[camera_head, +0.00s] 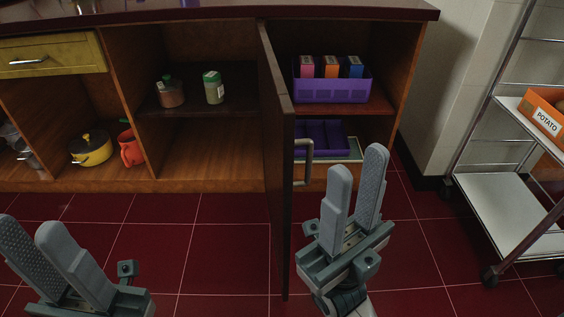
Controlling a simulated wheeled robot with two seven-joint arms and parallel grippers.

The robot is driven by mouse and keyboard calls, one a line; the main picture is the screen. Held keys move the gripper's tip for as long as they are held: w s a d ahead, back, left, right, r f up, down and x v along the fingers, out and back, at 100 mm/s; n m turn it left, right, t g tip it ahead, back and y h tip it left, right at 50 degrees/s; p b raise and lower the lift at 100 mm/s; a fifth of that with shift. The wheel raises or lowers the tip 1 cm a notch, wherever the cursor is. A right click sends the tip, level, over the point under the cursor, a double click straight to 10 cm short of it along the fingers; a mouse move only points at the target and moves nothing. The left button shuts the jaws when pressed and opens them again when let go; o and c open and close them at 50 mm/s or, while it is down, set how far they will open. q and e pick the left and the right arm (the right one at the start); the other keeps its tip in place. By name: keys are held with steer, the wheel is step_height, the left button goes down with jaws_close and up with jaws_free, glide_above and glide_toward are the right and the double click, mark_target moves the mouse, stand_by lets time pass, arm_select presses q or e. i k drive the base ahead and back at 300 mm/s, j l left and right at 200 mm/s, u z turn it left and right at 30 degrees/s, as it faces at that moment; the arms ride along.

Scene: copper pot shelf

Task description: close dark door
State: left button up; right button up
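The dark door (275,150) stands open in the middle of the head view, swung out from the wooden cabinet and seen almost edge-on. Its metal handle (306,163) is on the right-hand face. My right gripper (355,180) is to the right of the door, in front of the handle in the picture, with its two fingers apart and nothing between them. Whether it touches the door cannot be told. My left gripper (35,240) is at the lower left, away from the door, with its fingers apart and empty.
The cabinet's right shelf holds a purple bin (332,90) with several boxes. A yellow pot (91,148) and a red mug (130,148) stand lower left. A metal cart (497,205) stands at right. The red tile floor is clear.

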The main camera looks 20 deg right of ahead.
mark_target(277, 115)
steer(key=l+u, duration=0.15)
steer(key=l, duration=0.5)
steer(key=k+l+u, duration=0.2)
steer(key=l, duration=0.45)
steer(key=l+u, duration=0.15)
steer(key=l, duration=0.5)
steer(key=k+u, duration=0.2)
